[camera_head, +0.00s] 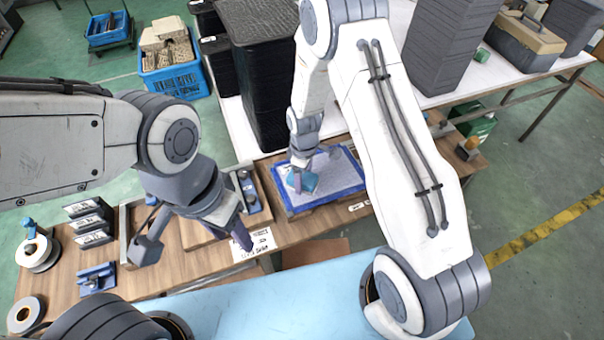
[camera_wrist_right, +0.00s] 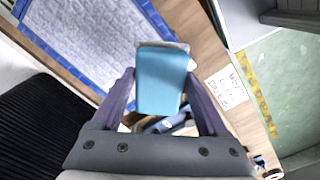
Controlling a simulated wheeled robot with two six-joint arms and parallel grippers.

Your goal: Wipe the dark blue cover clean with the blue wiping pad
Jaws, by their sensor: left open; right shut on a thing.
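The cover (camera_head: 348,172) lies on the wooden bench as a flat panel with a blue rim and a pale grey, speckled middle. It also shows at the upper left of the right wrist view (camera_wrist_right: 80,38). My right gripper (camera_head: 303,174) is shut on the blue wiping pad (camera_wrist_right: 160,85), a teal block with a pale underside. The pad is over the left part of the cover in the head view; whether it touches the surface I cannot tell. My left gripper (camera_head: 195,244) is open and empty above the bench, left of the cover.
A white paper label (camera_head: 254,244) lies on the bench between the left gripper and the cover. Black stacked trays (camera_head: 262,75) stand behind the cover. Small black boxes (camera_head: 90,222), tape rolls (camera_head: 38,253) and a blue tool (camera_head: 96,277) sit at the left.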

